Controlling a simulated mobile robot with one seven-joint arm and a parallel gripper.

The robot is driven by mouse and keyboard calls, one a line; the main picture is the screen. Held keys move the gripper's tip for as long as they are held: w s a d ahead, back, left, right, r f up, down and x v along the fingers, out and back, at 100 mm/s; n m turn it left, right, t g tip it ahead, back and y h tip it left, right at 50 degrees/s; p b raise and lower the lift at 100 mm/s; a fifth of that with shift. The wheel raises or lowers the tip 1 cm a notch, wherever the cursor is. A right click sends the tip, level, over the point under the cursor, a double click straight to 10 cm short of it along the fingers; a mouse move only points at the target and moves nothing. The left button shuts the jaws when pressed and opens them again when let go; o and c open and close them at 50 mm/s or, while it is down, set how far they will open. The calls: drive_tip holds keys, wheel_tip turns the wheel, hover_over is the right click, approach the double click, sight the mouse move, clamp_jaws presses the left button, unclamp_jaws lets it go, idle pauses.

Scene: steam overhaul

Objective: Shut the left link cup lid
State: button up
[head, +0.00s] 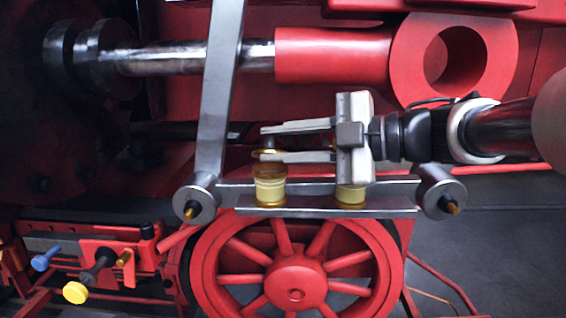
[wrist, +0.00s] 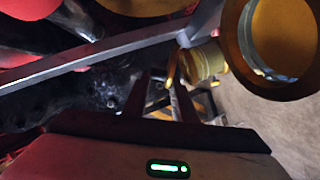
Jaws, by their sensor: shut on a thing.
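The left link cup (head: 270,187), cream-yellow with brass bands, stands on the left part of the grey link bar. Its brass lid (head: 268,153) is just above the cup's mouth, partly hidden by the fingers. My gripper (head: 264,143) reaches in from the right, with its fingertips around the lid. In the wrist view, the lid (wrist: 171,68) is a thin brass edge at the tips of my gripper (wrist: 165,82), standing up beside the cup (wrist: 205,60). The lid's exact angle is hard to tell.
A right cup (head: 351,196) stands on the link bar (head: 311,199) under my gripper's body. A slanting grey rod (head: 219,90) rises left of the fingertips. A red rod end (head: 455,58) is above, and a red spoked wheel (head: 295,270) below.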

drive_tip(key=f+n+b, duration=0.1)
drive_tip(key=b, duration=0.1)
drive_tip(key=s+f+n+t+b, duration=0.1)
drive_tip(key=b, duration=0.2)
drive_tip(key=shift+y, duration=0.4)
drive_tip(key=shift+s+n+b, duration=0.1)
drive_tip(key=shift+n+b, duration=0.6)
drive_tip(key=shift+b, duration=0.35)
drive_tip(key=shift+f, duration=0.15)
idle(0.3)
drive_tip(key=o, duration=0.9)
drive_tip(key=shift+d, duration=0.15)
drive_tip(key=shift+r+v, duration=0.15)
drive_tip(key=shift+v, duration=1.95)
drive_tip(key=shift+r+v, duration=0.15)
drive_tip(key=shift+v, duration=1.95)
